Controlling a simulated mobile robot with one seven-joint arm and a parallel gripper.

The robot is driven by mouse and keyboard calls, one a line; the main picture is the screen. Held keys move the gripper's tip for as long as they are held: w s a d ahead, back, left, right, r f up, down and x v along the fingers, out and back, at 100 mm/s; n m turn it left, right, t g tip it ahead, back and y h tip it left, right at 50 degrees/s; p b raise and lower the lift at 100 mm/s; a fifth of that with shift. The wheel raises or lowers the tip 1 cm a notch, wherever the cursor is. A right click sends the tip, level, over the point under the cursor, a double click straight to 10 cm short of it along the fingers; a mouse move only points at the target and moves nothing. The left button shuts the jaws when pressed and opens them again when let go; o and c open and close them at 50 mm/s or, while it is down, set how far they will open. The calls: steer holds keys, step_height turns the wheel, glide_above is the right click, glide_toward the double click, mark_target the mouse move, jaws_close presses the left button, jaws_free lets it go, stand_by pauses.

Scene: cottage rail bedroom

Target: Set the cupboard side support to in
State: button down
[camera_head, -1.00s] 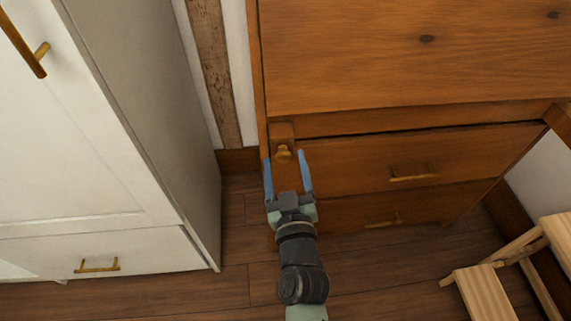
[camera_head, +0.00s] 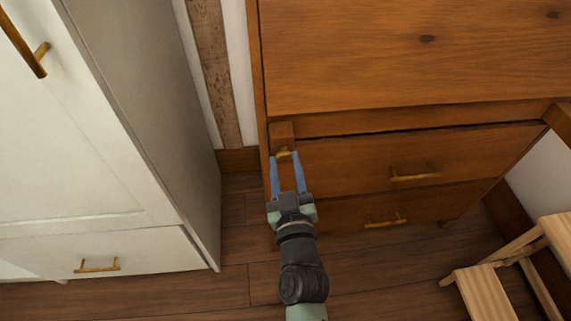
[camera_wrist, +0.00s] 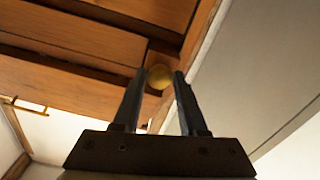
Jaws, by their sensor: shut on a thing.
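The cupboard (camera_head: 400,60) is a brown wooden piece with drawers. Its side support is a small wooden block (camera_head: 281,131) with a round brass knob (camera_head: 283,153) at the cupboard's front left edge, just below the top. The block stands out from the front. My gripper (camera_head: 284,157) is shut on the brass knob, with one blue finger on each side. In the wrist view the knob (camera_wrist: 160,76) sits between the two fingertips, and the block shows partly behind it. The fingers hide part of the knob.
Two drawers with brass handles (camera_head: 414,176) are right of my gripper. A white wardrobe (camera_head: 90,150) stands at the left, with a gap of floor (camera_head: 236,210) between. A light wooden stool (camera_head: 490,290) is at the lower right.

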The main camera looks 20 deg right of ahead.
mark_target(283, 148)
steer(key=shift+w, duration=0.1)
stand_by(0.8)
steer(key=x, duration=0.4)
steer(key=shift+w, duration=0.1)
steer(key=shift+w+d+r, duration=0.1)
steer(key=shift+w+r, duration=0.05)
steer(key=c, duration=0.8)
jaws_free()
steer(key=o, duration=0.4)
steer(key=shift+w, duration=0.15)
steer(key=shift+c, duration=0.2)
steer(key=v, duration=1.3)
